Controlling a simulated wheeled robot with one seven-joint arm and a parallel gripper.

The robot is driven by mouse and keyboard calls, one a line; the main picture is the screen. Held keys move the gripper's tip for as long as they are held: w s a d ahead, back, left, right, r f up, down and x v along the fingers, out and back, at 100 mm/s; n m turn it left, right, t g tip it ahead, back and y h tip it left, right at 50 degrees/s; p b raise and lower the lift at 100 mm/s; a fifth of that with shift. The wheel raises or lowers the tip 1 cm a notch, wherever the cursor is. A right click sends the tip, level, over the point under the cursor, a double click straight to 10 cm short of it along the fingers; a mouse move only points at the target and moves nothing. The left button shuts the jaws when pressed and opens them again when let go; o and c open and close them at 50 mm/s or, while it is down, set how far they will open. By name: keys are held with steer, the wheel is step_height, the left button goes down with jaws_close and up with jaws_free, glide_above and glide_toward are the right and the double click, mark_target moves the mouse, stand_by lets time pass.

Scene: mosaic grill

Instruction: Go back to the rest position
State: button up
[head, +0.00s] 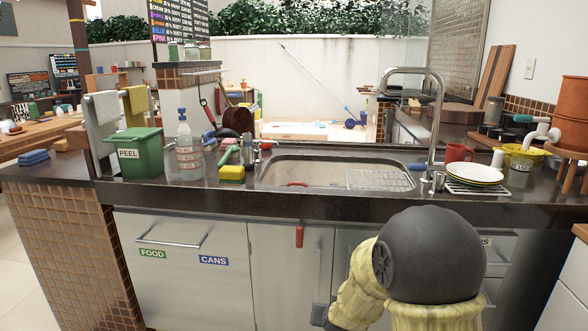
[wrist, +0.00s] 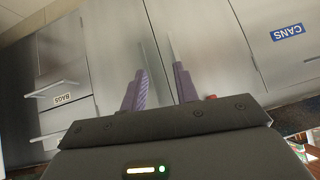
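My gripper (wrist: 160,78) shows in the wrist view with two purple fingers apart and nothing between them. It faces the grey cabinet fronts (wrist: 200,45) under the sink counter. In the head view my arm, with its black joint and yellow sleeve, is low at the right of centre in front of the cabinets. The fingers cannot be made out there.
The dark counter (head: 225,200) holds a sink (head: 320,172), a green PEEL bin (head: 137,152), a spray bottle (head: 186,150) and plates (head: 473,174). A red item (head: 299,236) hangs on the cabinet front. Floor shows at lower left.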

steer(key=s+d+r+n+g, duration=0.1)
steer(key=s+d+g, duration=0.2)
steer(key=s, duration=0.7)
steer(key=s+d+r+n+g, duration=0.1)
steer(key=s+d+g, duration=0.2)
steer(key=s, duration=0.7)
step_height(320, 180, up, 35)
steer(key=p, duration=3.5)
steer(key=shift+s+g, duration=0.3)
steer(key=shift+s, duration=0.05)
